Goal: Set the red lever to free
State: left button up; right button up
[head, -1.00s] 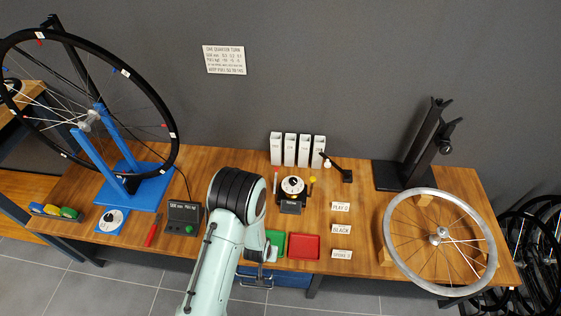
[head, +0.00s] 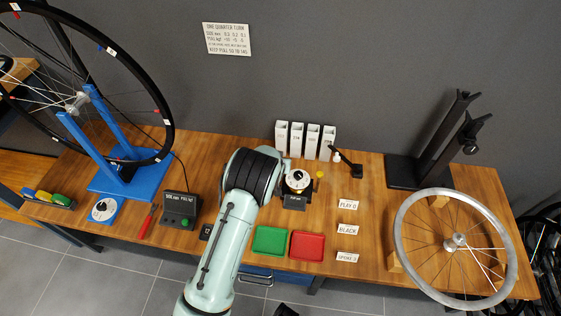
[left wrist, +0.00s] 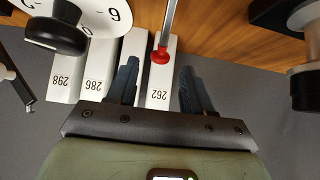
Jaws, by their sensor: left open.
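The red lever shows in the left wrist view as a metal rod with a round red knob (left wrist: 160,56). My left gripper (left wrist: 160,68) is open, one finger on each side of the knob, with the knob near the fingertip line. I cannot tell whether a finger touches it. In the head view my left arm hides the lever and my left gripper. The black device with a white dial (head: 296,178) stands just right of the arm. The dial (left wrist: 85,18) and its black knob (left wrist: 57,32) also show in the wrist view. My right gripper is not in view.
White numbered boxes (head: 311,127) stand behind the device. A small black stand (head: 346,165) is to its right. Green (head: 269,241) and red (head: 307,246) trays lie in front. A wheel (head: 404,240) lies at the right. A black box with a green button (head: 179,208) is at the left.

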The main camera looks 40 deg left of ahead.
pick_arm(q)
jog(key=shift+x, duration=1.55)
grip_shut()
